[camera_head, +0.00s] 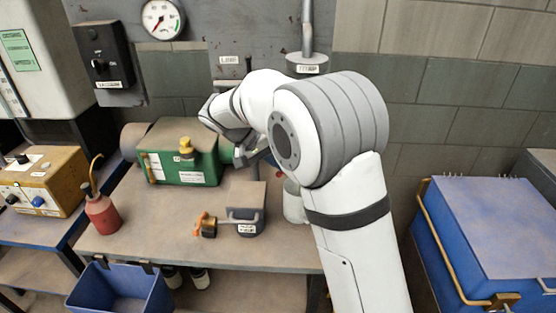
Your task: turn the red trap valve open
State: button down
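A small orange-red handle (201,224) with a dark round part beside it is low on the bench, left of a grey box (246,211). No other red valve shows clearly, and I cannot tell whether this handle is the trap valve. My arm crosses the middle of the view and hides part of the wall and bench behind it. My gripper (256,154) seems to be the grey part below my wrist, beside the right end of the green pump. It is apart from the orange-red handle. Its fingers are too small and covered to tell whether they are open.
A green pump (205,163) with a yellow cap stands at the bench's back. A red oil can (102,215) is at left. A blue bin (122,290) hangs at the front edge. A gauge (163,19) is on the wall. A blue chest (490,235) stands at right.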

jog(key=f+h, duration=0.1)
jog(key=f+h+b, duration=0.1)
jog(key=h, duration=0.1)
jog(key=h+b, duration=0.1)
jog(key=shift+d+f+n, duration=0.25)
jog(key=shift+f+n, duration=0.05)
jog(key=shift+f, duration=0.1)
jog(key=shift+d+f+b, duration=0.55)
jog(key=shift+f+b, duration=0.15)
jog(key=shift+b, duration=0.4)
jog(key=shift+d+f+b, duration=0.25)
jog(key=shift+d+b, duration=0.15)
jog(key=shift+b, duration=0.1)
jog(key=shift+d, duration=0.1)
